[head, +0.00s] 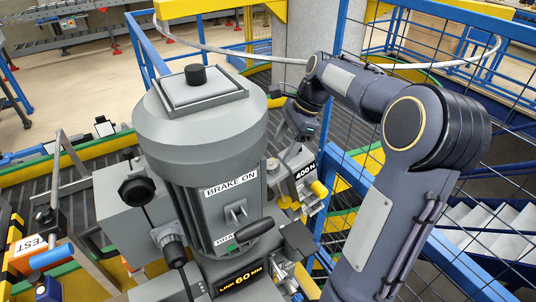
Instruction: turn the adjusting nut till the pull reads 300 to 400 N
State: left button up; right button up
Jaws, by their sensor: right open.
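A grey gauge block (303,187) with a "400 N" label sits beside the large grey motor housing (200,130), on its right side. A yellow knob-like part (319,188) sticks out at its right, and more yellow parts show below it. I cannot tell which part is the adjusting nut, and no pull reading is legible beyond the label. My right arm reaches over from the right. Its gripper (291,156) points down just above the gauge block, open. Its fingertips are small and partly hidden, so contact is unclear. My left gripper is not in view.
The housing carries "BRAKE ON" (231,188) and "LINK 60 MM" (240,281) labels, and a black-handled lever (254,229). A blue-framed mesh fence (345,175) stands close on the right. A "TEST" sign (31,243) shows at lower left. A dark conveyor runs behind.

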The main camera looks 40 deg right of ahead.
aim_at(271, 161)
jog(key=x, duration=0.7)
jog(key=c, duration=1)
jog(key=n+g, duration=0.2)
jog(key=n, duration=0.1)
jog(key=shift+w, duration=0.25)
jog(key=n+g, duration=0.1)
jog(key=n, duration=0.1)
jog(key=n+g, duration=0.2)
jog(key=shift+w+n, duration=0.2)
jog(key=shift+n, duration=0.1)
jog(key=n+g, duration=0.2)
jog(key=n, duration=0.1)
jog(key=shift+w+h, duration=0.1)
jog(key=shift+h, duration=0.3)
jog(key=shift+w+a+n+g+h, duration=0.1)
jog(key=shift+n+g+h, duration=0.3)
jog(key=shift+n, duration=0.5)
jog(key=shift+a+n+g+h, duration=0.1)
jog(key=shift+n+g+h, duration=0.3)
jog(key=shift+n, duration=0.5)
